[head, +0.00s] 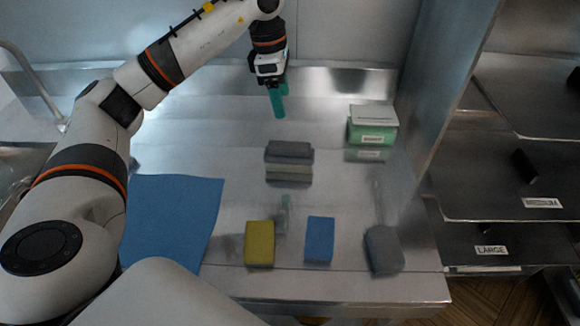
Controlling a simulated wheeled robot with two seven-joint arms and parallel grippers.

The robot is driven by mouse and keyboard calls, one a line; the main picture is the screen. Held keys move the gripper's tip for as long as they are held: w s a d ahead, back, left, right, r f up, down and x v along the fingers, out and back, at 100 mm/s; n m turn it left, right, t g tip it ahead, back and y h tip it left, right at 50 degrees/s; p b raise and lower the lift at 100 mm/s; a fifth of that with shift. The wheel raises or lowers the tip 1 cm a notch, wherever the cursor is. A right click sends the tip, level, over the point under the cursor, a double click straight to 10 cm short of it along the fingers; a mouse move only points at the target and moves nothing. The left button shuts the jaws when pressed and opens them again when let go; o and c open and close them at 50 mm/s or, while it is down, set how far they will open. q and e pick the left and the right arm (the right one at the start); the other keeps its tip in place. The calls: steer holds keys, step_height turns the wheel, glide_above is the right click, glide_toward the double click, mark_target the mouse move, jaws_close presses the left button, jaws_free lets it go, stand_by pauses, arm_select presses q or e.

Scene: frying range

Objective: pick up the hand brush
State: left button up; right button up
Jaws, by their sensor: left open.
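A dark grey block with a paler grey-green lower part (289,152) lies in the middle of the metal counter. It looks most like the hand brush, but I cannot tell its bristles clearly. My left gripper (280,103) hangs above the back of the counter with its teal fingers pointing down. It is open and empty, behind the grey block in the view and apart from it. My right gripper is not in view.
A blue cloth (172,215) lies at left. A yellow sponge (260,243), a blue sponge (319,240) and a grey pad (383,249) line the front. A green labelled box (372,127) stands back right, near a side panel. Labelled shelves (500,185) are beyond it.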

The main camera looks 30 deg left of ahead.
mark_target(289, 144)
arm_select(q)
steer(key=f, duration=0.8)
steer(key=shift+w+d+f, duration=0.1)
steer(key=shift+d+f, duration=0.15)
steer(key=shift+d, duration=0.15)
steer(key=f+p, duration=0.1)
steer(key=f, duration=0.1)
steer(key=d+f+p, duration=0.1)
steer(key=f, duration=0.1)
steer(key=shift+f, duration=0.4)
steer(key=shift+w+f, duration=0.1)
steer(key=shift+f, duration=0.15)
steer(key=c, duration=1.1)
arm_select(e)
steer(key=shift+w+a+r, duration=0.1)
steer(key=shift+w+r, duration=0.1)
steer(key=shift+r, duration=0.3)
arm_select(q)
steer(key=shift+r, duration=0.1)
steer(key=shift+c, duration=0.2)
step_height(289, 144, up, 10)
steer(key=shift+f+b, duration=0.1)
steer(key=shift+b, duration=0.8)
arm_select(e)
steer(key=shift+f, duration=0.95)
